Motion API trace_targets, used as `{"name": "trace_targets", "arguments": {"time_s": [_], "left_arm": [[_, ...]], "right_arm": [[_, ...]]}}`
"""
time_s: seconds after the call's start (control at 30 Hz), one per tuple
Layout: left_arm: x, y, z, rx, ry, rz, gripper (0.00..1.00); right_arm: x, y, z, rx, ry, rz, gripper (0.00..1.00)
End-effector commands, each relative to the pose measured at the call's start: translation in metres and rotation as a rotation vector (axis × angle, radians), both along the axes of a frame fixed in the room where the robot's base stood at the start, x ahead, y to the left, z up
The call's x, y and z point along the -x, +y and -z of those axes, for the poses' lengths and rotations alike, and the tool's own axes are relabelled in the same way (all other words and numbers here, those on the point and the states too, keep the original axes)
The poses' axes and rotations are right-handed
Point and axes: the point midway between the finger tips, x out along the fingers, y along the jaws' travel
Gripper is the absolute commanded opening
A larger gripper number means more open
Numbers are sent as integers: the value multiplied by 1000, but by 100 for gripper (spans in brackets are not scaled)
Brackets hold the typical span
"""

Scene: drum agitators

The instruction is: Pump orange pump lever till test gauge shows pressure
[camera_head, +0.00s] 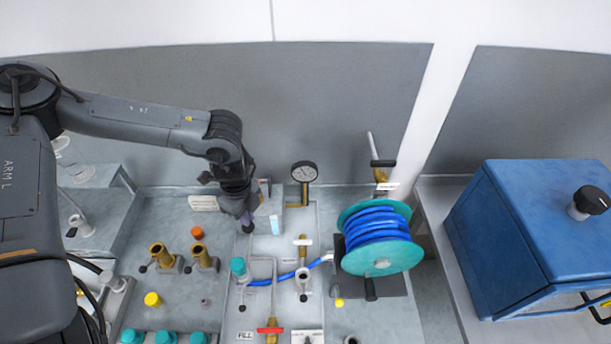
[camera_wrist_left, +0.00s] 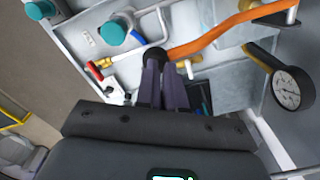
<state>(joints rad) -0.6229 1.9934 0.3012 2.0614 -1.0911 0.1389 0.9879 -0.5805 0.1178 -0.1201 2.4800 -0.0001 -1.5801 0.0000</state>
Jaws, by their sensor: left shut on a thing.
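The orange pump lever (camera_wrist_left: 225,36) runs across the top of the left wrist view, ending in a dark knob at my fingertips. My left gripper (camera_head: 246,222) points down over the bench in the head view; its fingers (camera_wrist_left: 158,66) are shut on the lever's knob end. In the head view the gripper and arm hide the orange lever. The test gauge (camera_head: 305,172), round with a black rim and white face, stands on a brass stem right of the gripper. It also shows in the left wrist view (camera_wrist_left: 292,88). Its reading is too small to tell. My right gripper is out of view.
A teal reel with blue hose (camera_head: 377,236) stands right of the gauge. A red-handled valve (camera_head: 270,330), teal caps (camera_head: 165,337) and brass fittings (camera_head: 162,255) stand on the bench toward the front. A blue box (camera_head: 540,225) stands far right.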

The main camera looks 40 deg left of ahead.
Motion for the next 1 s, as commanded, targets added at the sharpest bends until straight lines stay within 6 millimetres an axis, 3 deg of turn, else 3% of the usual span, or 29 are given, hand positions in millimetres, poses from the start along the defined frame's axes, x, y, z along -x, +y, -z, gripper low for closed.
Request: {"name": "trace_targets", "arguments": {"time_s": [0.03,0.27,0.43,0.7,1.0], "left_arm": [[1,3,10,-7,2,-5,0],[1,3,21,-10,2,-7,0],[0,4,8,-10,0,-8,0],[-2,7,-34,-7,-1,-6,0],[-2,7,-34,-5,0,-4,0]], "right_arm": [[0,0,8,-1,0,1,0],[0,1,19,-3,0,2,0],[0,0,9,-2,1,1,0],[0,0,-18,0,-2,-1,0],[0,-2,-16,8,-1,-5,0]]}}
